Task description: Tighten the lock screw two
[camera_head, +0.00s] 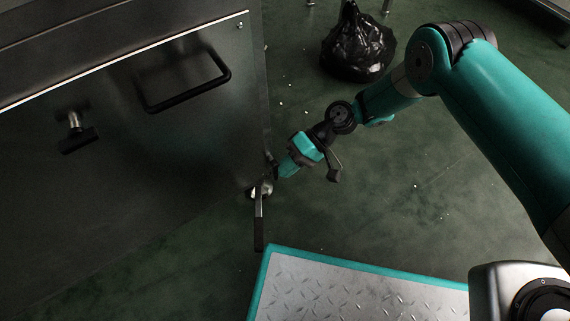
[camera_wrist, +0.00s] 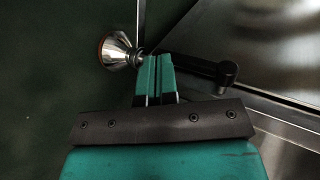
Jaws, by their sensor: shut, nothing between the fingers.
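A screw with a black cross-bar handle (camera_head: 78,138) sticks out of the dark metal panel at the left. A second fitting (camera_head: 259,190) sits low at the panel's right corner, with a black-gripped lever (camera_head: 258,235) hanging down. My gripper (camera_head: 280,173) is at that corner, just above the fitting. In the wrist view my gripper (camera_wrist: 156,62) is shut and empty. A shiny flared metal fitting (camera_wrist: 117,50) is left of its tips, and a black bar (camera_wrist: 222,74) extends to the right behind them. I cannot tell whether the tips touch either, or which is lock screw two.
The dryer panel (camera_head: 160,180) fills the left, with a black pull handle (camera_head: 190,103). A black bag (camera_head: 358,47) lies on the green floor behind my arm. Floor right of the corner is mostly clear. A teal-edged tread-plate platform (camera_head: 350,290) is at the bottom.

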